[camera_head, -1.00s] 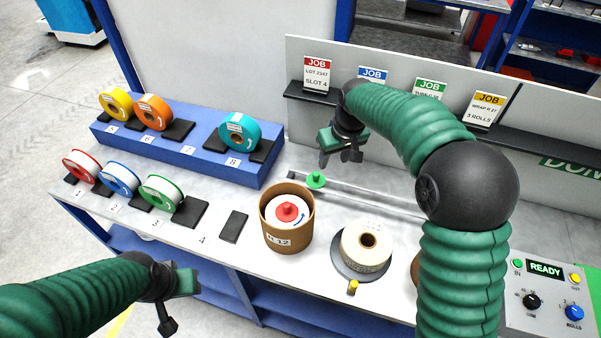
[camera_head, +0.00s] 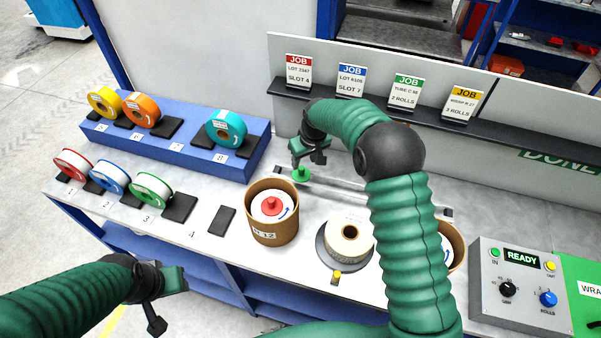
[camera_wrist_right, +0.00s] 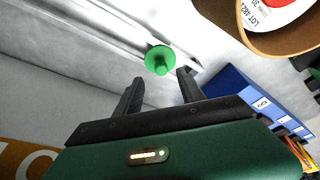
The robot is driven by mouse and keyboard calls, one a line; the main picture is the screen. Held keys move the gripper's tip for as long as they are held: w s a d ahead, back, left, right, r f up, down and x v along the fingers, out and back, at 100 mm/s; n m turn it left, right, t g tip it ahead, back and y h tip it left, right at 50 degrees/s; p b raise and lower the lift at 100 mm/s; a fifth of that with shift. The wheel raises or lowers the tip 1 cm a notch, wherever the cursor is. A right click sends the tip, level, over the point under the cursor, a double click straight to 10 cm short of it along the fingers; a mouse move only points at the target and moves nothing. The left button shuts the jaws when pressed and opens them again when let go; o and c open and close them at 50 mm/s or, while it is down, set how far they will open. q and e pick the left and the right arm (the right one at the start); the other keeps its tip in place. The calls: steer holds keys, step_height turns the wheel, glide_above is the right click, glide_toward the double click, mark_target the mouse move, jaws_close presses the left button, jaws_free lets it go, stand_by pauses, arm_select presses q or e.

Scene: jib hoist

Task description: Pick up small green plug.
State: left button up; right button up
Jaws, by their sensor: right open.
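The small green plug (camera_head: 302,174) stands on the grey worktop behind the cardboard tube. It has a round flange and a short knob. In the right wrist view the plug (camera_wrist_right: 159,59) lies just beyond the fingertips, near the middle of the gap. My right gripper (camera_head: 311,160) is just above and behind the plug, and its fingers (camera_wrist_right: 158,80) are open and empty. My left gripper (camera_head: 168,300) hangs at the lower left, away from the plug; its jaw state is unclear.
A cardboard tube (camera_head: 272,232) with a red plug stands in front of the green plug. A cream roll (camera_head: 348,240) sits on a round plate to its right. A blue rack (camera_head: 180,150) with tape rolls is at left. Job cards (camera_head: 351,79) line the back ledge.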

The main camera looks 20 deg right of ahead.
mark_target(303, 167)
steer(key=x, duration=0.1)
steer(key=p+x, duration=0.1)
steer(key=x, duration=0.2)
steer(key=shift+d+f, duration=0.2)
steer(key=shift+d, duration=0.05)
steer(key=shift+a+f, duration=0.2)
steer(key=shift+f, duration=0.05)
steer(key=shift+w+a, duration=0.1)
steer(key=shift+a, duration=0.25)
steer(key=shift+c, duration=0.2)
steer(key=shift+a+r, duration=0.15)
steer(key=c, duration=0.5)
steer(key=shift+d, duration=0.25)
steer(key=c, duration=0.5)
arm_select(q)
steer(key=shift+s+d+r, duration=0.1)
steer(key=shift+d+r, duration=0.2)
steer(key=shift+r, duration=0.6)
arm_select(e)
steer(key=shift+d, duration=0.2)
